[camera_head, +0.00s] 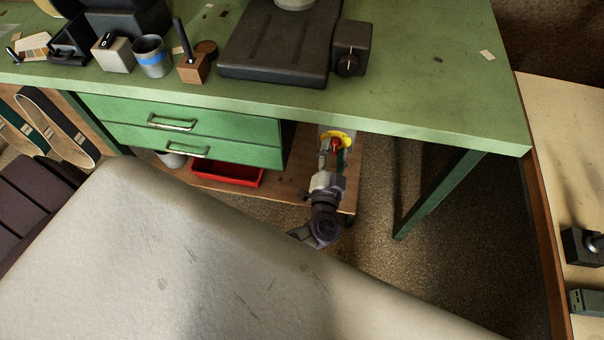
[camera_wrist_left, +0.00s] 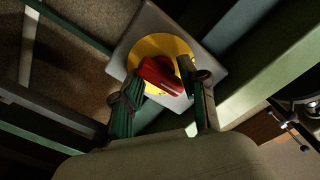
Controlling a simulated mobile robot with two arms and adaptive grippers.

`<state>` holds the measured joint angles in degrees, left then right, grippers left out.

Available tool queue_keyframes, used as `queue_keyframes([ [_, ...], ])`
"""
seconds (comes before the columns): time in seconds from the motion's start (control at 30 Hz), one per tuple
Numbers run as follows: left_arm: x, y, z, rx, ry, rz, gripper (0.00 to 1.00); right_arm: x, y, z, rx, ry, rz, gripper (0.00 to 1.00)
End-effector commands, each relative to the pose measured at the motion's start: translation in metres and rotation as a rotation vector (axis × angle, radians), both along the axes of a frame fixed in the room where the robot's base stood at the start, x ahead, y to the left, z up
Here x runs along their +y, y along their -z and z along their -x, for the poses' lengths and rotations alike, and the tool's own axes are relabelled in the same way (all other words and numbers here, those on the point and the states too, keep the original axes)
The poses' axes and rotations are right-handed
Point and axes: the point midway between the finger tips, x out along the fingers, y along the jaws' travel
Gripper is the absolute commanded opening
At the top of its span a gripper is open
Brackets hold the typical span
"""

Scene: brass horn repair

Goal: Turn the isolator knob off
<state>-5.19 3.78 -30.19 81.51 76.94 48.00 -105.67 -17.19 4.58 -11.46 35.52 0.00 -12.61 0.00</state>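The isolator knob is a red handle (camera_head: 334,145) on a yellow round plate (camera_head: 346,137), under the green bench. In the left wrist view the red knob (camera_wrist_left: 163,77) sits slanted on the yellow plate (camera_wrist_left: 147,47), which is fixed to a grey box (camera_wrist_left: 126,43). My left gripper (camera_head: 332,157) reaches in under the bench top. In the left wrist view its two fingers (camera_wrist_left: 160,80) stand apart, one on each side of the knob. The fingertips are very near the knob; I cannot tell whether they press on it. My right gripper is not in view.
The green bench top (camera_head: 420,90) overhangs the knob. Green drawers (camera_head: 190,130) and a red tray (camera_head: 228,174) are to the left, above and on a wooden lower shelf (camera_head: 285,190). A green bench leg (camera_head: 435,195) stands to the right, with open floor between.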

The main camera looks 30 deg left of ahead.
Motion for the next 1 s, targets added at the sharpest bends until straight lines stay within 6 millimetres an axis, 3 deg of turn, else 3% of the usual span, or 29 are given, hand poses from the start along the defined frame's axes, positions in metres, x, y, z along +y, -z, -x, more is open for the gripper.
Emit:
queue_keyframes([
  [0.03, 0.001, 0.006, -0.001, 0.004, 0.001, -0.034, 0.42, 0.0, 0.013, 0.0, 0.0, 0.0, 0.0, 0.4],
  [0.2, 0.001, 0.007, 0.0, 0.039, 0.001, -0.156, 0.42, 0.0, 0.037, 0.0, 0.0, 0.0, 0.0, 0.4],
  [0.3, -0.006, 0.0, 0.022, 0.048, 0.001, -0.154, 0.42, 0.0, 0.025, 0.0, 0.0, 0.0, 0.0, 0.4],
  [0.9, -0.039, 0.001, 0.138, 0.048, -0.001, -0.153, 0.42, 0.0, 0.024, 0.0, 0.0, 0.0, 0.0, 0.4],
  [1.0, -0.044, 0.02, 0.128, 0.034, 0.086, -0.135, 0.42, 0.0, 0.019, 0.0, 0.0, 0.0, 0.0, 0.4],
])
